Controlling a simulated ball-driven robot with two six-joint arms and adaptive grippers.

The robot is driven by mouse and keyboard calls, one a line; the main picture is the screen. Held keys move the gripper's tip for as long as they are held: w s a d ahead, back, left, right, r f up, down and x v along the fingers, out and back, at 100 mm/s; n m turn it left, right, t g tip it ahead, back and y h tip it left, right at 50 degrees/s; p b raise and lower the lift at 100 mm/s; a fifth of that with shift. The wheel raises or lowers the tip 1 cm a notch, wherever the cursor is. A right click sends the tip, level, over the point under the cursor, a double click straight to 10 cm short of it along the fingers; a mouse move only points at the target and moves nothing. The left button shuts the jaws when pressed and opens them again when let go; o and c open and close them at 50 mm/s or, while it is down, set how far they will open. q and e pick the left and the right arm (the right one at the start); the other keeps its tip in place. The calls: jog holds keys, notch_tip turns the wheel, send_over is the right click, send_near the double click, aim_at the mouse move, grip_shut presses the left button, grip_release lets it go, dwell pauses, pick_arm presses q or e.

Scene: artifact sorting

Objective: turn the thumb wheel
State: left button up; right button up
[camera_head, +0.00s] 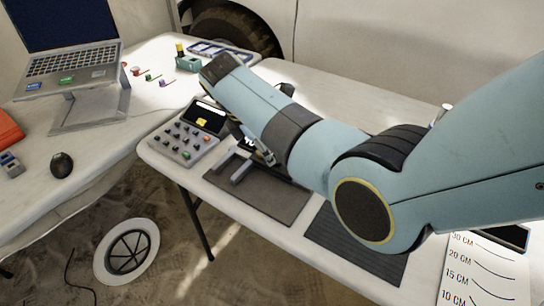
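I cannot make out a thumb wheel for certain; my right arm covers part of the work area. A grey control box (184,143) with several knobs or buttons and a small dark screen (208,116) sits at the table's left end. Beside it, a grey fixture (238,168) stands on a dark mat (280,206). My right arm comes in from the right above these. My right gripper (262,152) is mostly hidden under the arm, close to the fixture; whether it touches anything or is open cannot be seen. My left gripper is out of view.
A laptop (75,62) on a stand, a mouse (61,165) and small coloured pieces (147,77) are on the left table. A ribbed dark mat (350,250) and a centimetre scale sheet (482,276) lie nearer the right. A vehicle wheel (235,29) is behind.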

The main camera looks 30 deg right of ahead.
aim_at(276, 160)
jog(key=x, duration=0.2)
jog(key=shift+d+f, duration=0.15)
jog(key=shift+f, duration=0.1)
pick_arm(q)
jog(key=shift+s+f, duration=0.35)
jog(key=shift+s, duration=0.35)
pick_arm(e)
jog(key=shift+d+f, duration=0.1)
jog(key=shift+f, duration=0.25)
jog(key=shift+c, duration=0.3)
